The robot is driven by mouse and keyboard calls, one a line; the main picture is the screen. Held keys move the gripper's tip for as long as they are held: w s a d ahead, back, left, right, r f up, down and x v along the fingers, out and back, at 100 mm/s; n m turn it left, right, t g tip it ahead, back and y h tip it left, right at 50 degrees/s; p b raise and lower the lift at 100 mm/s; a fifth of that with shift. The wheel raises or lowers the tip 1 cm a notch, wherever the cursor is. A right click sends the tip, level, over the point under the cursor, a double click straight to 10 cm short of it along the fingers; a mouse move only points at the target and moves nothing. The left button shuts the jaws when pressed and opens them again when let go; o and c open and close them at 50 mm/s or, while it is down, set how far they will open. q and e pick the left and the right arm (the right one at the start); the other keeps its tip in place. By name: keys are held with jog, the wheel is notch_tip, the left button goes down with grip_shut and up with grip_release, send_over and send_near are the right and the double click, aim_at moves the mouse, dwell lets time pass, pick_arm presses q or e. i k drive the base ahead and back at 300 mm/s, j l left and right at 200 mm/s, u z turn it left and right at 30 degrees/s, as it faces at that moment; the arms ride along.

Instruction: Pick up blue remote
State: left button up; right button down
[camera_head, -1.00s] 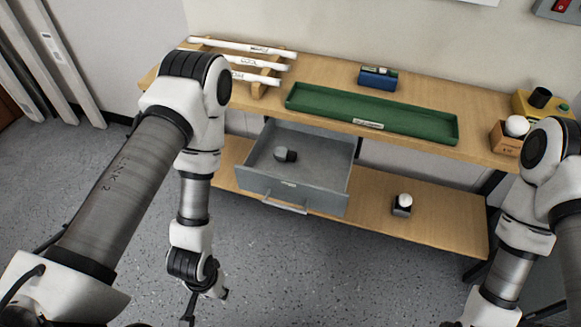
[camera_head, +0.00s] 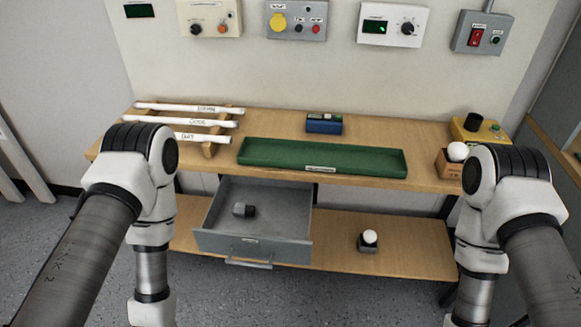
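A small blue box-shaped object (camera_head: 324,124) sits on the wooden tabletop near the wall, behind the green tray (camera_head: 390,160). It has small light and dark details on its top. It is the only blue object on the bench, but I cannot tell from its shape that it is a remote. My arms show at the left and right of the view, in front of the bench. Both grippers are below the picture edge and out of view.
Tubes lie on a wooden rack (camera_head: 208,150) at the left. An open grey drawer (camera_head: 270,225) juts out below the tabletop. A yellow box (camera_head: 493,133) and a brown box (camera_head: 446,166) with a white bulb stand at right. A lower shelf (camera_head: 410,235) holds another bulb.

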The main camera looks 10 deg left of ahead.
aim_at(324, 124)
jog(key=i+l+u, duration=0.1)
jog(key=l, duration=0.35)
jog(key=i+l+u, duration=0.15)
jog(key=l, duration=0.25)
jog(key=i+l+u, duration=0.1)
jog(key=l, duration=0.35)
jog(key=l+u, duration=0.1)
jog(key=l, duration=0.35)
jog(key=i, duration=0.05)
